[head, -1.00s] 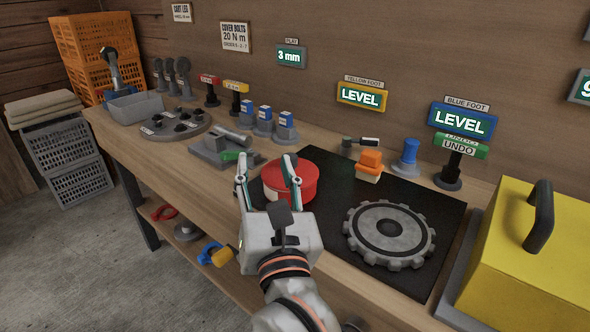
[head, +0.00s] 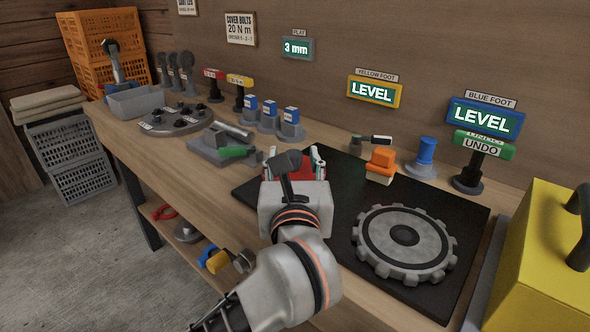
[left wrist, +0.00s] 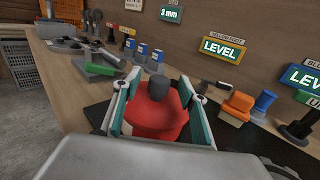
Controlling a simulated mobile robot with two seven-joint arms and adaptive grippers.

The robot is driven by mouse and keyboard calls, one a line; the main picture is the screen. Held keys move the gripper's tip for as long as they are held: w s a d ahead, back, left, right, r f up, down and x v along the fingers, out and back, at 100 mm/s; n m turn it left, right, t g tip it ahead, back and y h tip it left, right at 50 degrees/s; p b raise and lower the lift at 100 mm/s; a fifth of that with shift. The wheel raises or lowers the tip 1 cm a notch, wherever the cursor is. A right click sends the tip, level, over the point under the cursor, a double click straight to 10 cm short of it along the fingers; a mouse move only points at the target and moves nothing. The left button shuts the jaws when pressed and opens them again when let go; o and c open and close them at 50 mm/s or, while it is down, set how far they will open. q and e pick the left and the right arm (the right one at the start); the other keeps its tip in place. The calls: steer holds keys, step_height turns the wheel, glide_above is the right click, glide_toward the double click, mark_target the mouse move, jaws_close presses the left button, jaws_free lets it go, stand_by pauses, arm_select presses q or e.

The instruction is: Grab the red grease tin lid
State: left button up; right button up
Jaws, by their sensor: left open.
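The red grease tin with its red lid (left wrist: 160,120) sits on the black mat (head: 335,215). In the left wrist view it lies between the two fingers of my left gripper (left wrist: 154,88), one finger on each side. My left gripper (head: 293,160) is open. In the head view the gripper body hides most of the red tin (head: 302,173). Contact between fingers and lid cannot be made out. My right gripper is not in view.
A grey gear (head: 404,243) lies on the mat to the right. An orange block (head: 380,165) and a blue spool (head: 424,158) stand behind it. A grey fixture with a green handle (head: 222,146) is to the left. A yellow box (head: 530,260) stands at the right.

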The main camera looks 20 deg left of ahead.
arm_select(q)
jaws_close()
steer(key=shift+r, duration=0.15)
